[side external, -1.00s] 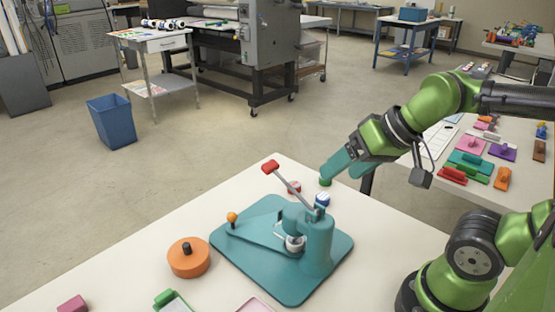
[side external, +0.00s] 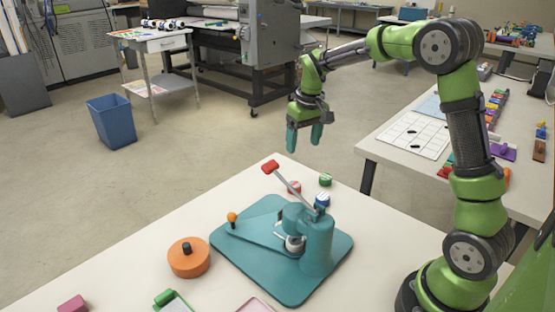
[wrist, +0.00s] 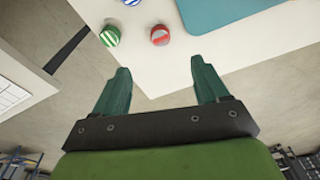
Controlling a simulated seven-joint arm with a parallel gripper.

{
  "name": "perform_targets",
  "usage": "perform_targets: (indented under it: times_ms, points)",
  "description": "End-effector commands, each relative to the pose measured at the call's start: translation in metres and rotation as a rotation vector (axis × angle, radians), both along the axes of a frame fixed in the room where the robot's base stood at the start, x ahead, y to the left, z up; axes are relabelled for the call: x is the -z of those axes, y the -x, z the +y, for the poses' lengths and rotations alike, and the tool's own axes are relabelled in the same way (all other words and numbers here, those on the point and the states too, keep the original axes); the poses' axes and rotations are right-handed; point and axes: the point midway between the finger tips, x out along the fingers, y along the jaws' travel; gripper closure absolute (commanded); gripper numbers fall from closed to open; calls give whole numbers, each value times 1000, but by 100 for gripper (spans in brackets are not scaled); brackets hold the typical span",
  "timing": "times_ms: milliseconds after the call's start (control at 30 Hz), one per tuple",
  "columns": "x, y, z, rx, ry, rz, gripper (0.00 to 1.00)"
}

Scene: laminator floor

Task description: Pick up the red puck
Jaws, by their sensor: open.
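The red puck (side external: 294,187), with a pale stripe, lies on the white table near its far corner, behind the teal press. It also shows in the wrist view (wrist: 160,36), ahead of the fingers and between their lines. A green puck (side external: 325,179) and a blue puck (side external: 322,201) lie to its right in the side view. In the wrist view the green puck (wrist: 110,36) is left of the red one. My gripper (side external: 304,144) is open and empty, fingers pointing down, in the air above and beyond the table's far corner. The wrist view shows both teal fingers (wrist: 160,82) apart.
The teal press (side external: 316,245) with a red-tipped lever (side external: 270,167) stands close to the red puck. An orange round piece (side external: 188,258) sits left of it. A second table (side external: 380,145) with coloured pieces stands at right. A blue bin (side external: 112,121) is on the floor.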

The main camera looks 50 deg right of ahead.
Motion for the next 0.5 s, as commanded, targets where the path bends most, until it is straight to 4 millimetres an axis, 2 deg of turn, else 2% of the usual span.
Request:
perform_targets:
  times_ms: [100,167,267,500]
  points:
    - [-12,-8,-4,-49,21,-9,26]
    - [-6,-6,-3,-62,18,2,26]
    - [10,-7,-3,-66,16,4,26]
    - [63,-13,-4,-64,16,4,26]
